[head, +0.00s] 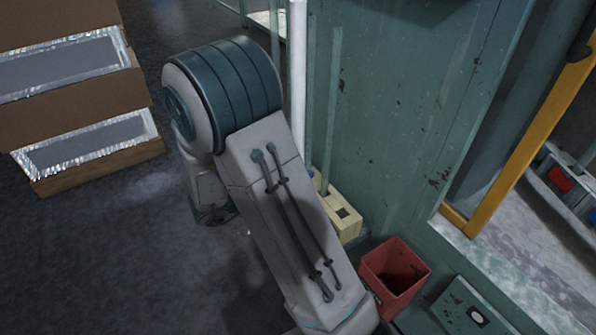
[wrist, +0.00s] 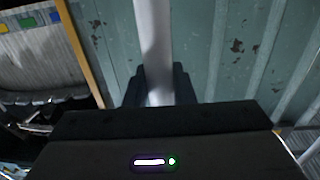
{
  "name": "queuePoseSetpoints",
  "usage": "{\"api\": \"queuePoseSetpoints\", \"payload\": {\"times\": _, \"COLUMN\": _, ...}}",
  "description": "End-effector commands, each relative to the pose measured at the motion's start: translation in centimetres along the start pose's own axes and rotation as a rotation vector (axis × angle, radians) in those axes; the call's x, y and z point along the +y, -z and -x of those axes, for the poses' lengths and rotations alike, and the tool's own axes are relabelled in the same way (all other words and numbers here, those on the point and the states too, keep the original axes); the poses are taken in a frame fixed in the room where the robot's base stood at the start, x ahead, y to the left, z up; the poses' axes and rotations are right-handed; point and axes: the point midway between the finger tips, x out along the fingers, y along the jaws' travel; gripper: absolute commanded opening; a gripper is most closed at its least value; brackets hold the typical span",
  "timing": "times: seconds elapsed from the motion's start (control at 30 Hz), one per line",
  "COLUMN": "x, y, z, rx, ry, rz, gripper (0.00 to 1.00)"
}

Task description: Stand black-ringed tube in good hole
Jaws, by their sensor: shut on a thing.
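My gripper (wrist: 158,92) is shut on a long pale tube (wrist: 153,40), which runs up out of the wrist view between the dark fingers. No black ring shows on the visible part of it. In the head view a white upright tube (head: 298,70) rises behind my arm and looks like the same one; its lower end and my gripper are hidden by the arm. A pale wooden block (head: 343,228) stands against the green wall, partly behind my arm. One dark square hole (head: 342,213) shows in its top. A thin greenish glass tube (head: 334,100) stands upright at the block's far part.
A red open bin (head: 396,275) stands just right of the block. The green scuffed wall (head: 400,110) rises close behind both. A yellow frame (head: 530,140) is at the right. Foil-lined cardboard boxes (head: 85,150) stand at the left, with bare dark floor between.

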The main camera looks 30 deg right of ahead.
Motion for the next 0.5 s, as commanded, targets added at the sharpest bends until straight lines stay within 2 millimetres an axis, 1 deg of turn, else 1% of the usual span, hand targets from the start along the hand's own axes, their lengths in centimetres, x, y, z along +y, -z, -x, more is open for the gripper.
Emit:
{"api": "queuePoseSetpoints", "payload": {"times": 0.13, "x": 0.0, "y": 0.1, "z": -0.1, "rx": -0.002, "ry": -0.001, "rz": 0.003, "gripper": 0.0}}
{"api": "queuePoseSetpoints", "payload": {"times": 0.5, "x": -0.1, "y": 0.1, "z": -2.7, "rx": -0.001, "ry": -0.002, "rz": 0.002, "gripper": 0.0}}
